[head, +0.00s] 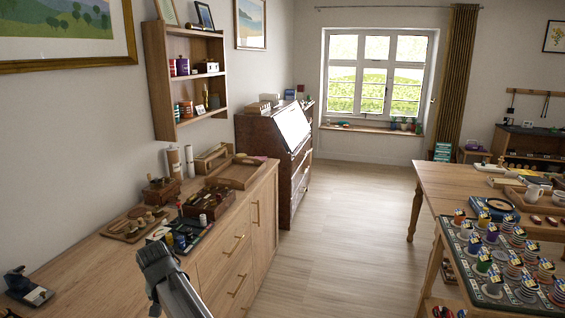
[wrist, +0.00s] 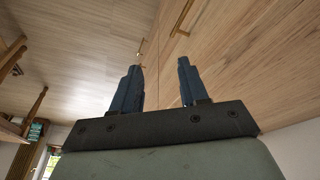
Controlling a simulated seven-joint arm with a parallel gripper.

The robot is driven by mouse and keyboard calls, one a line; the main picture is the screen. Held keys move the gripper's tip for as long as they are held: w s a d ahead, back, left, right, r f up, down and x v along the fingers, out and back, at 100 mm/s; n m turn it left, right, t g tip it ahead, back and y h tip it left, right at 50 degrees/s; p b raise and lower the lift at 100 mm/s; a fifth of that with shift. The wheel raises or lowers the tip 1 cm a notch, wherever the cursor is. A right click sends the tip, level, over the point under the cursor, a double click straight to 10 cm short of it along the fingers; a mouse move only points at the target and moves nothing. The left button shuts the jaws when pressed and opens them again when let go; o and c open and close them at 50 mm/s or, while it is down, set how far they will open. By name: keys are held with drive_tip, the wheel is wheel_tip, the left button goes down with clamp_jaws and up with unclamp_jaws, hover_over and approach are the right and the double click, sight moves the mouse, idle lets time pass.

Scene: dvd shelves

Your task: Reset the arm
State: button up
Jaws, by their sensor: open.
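My gripper (wrist: 160,66) shows in the wrist view with its two dark fingers apart and nothing between them. In the head view, part of my arm with the gripper (head: 158,268) is at the bottom, in front of the wooden cabinet (head: 235,225). The fingertips are hard to make out there. In the wrist view, the wooden cabinet front (wrist: 225,60) with its brass handles lies beyond the fingers.
The cabinet top holds a dark tray of small items (head: 190,235), a brown box (head: 210,202) and a wooden tray (head: 237,173). At right, a wooden table (head: 440,185) and a board of colourful stacked pieces (head: 500,262) stand. The floor (head: 345,225) between is clear.

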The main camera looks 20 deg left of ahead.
drive_tip(key=w+d+f+m, duration=0.1)
drive_tip(key=w+d+f, duration=0.35)
drive_tip(key=d, duration=0.65)
drive_tip(key=w+d+f+m+g+h, duration=0.1)
drive_tip(key=w+d+f, duration=0.4)
drive_tip(key=d, duration=0.6)
drive_tip(key=w+d+f+m, duration=0.1)
drive_tip(key=w+d+f, duration=0.4)
drive_tip(key=d, duration=0.5)
drive_tip(key=s+d+f+m+g, duration=0.1)
drive_tip(key=s+d+f, duration=0.25)
drive_tip(key=d, duration=0.75)
drive_tip(key=s+d+f+m, duration=0.1)
drive_tip(key=s+d+f, duration=0.25)
drive_tip(key=d, duration=0.75)
drive_tip(key=s+d+f+m+g, duration=0.1)
drive_tip(key=s+d+f+m, duration=0.3)
drive_tip(key=d, duration=0.7)
drive_tip(key=s+f+n+g, duration=0.1)
drive_tip(key=s+f+g, duration=0.2)
drive_tip(key=s+f, duration=0.7)
drive_tip(key=s+f+n+g, duration=0.1)
drive_tip(key=s+f+g, duration=0.2)
drive_tip(key=s+f, duration=0.8)
drive_tip(key=s, duration=0.7)
drive_tip(key=shift+s+a+f+g, duration=0.15)
drive_tip(key=shift+s+g, duration=0.05)
drive_tip(key=shift+g, duration=0.2)
drive_tip(key=shift+o, duration=0.2)
